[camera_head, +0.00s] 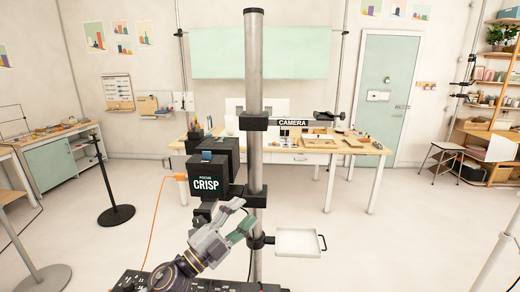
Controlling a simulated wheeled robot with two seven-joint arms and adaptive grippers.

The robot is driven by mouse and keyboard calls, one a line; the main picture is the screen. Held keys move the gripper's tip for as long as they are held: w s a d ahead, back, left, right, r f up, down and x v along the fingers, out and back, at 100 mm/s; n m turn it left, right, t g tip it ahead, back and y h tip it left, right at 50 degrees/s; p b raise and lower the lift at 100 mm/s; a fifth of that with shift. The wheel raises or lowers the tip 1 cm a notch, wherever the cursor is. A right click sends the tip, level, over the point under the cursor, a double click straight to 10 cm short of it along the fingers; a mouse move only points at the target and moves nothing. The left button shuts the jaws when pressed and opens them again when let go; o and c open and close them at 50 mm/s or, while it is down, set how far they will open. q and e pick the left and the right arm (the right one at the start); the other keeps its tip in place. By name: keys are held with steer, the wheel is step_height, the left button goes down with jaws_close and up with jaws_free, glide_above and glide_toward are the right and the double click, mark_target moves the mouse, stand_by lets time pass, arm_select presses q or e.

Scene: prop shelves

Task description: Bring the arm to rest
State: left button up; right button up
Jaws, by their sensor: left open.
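My left arm (180,268) comes in from the bottom, left of centre. My left gripper (243,217) is open in front of the metal pole, its fingers pointing up and to the right. Nothing shows between its fingers. A black camera box marked CRISP (207,176) is mounted on the pole just above and left of the gripper. The gripper overlaps the lower part of this rig in the picture; I cannot tell whether they touch. My right gripper is not in view.
The metal pole (254,85) stands upright at centre, with a small white tray (297,243) on its right side. An orange cable (157,215) hangs left of the box. A wooden worktable (372,149) stands behind. Open floor (400,230) lies to the right.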

arm_select(q)
steer(key=s+a+f+n+g+y, duration=0.1)
steer(key=s+a+f+n+y, duration=0.1)
steer(key=a+f+n+y, duration=0.65)
steer(key=s+a+f+n+g+y, duration=0.1)
steer(key=s+a+f+n+y, duration=0.1)
steer(key=a+f+n+y, duration=0.7)
steer(key=s+f+n+g+h, duration=0.1)
steer(key=s+f+n+g, duration=0.1)
steer(key=s+f+g, duration=0.6)
steer(key=s+f+n+g+h, duration=0.1)
steer(key=s+f+g, duration=0.1)
steer(key=s+f, duration=0.75)
steer(key=s+f+g, duration=0.1)
steer(key=s+f, duration=0.1)
steer(key=f, duration=1.3)
steer(key=s+f, duration=0.3)
steer(key=f, duration=1.2)
steer(key=s+a+f, duration=0.2)
steer(key=s+f, duration=0.8)
steer(key=s, duration=0.1)
steer(key=s+a+f+g, duration=0.1)
steer(key=s+f, duration=0.9)
steer(key=s, duration=0.1)
steer(key=shift+a+g, duration=0.3)
steer(key=shift+a, duration=0.1)
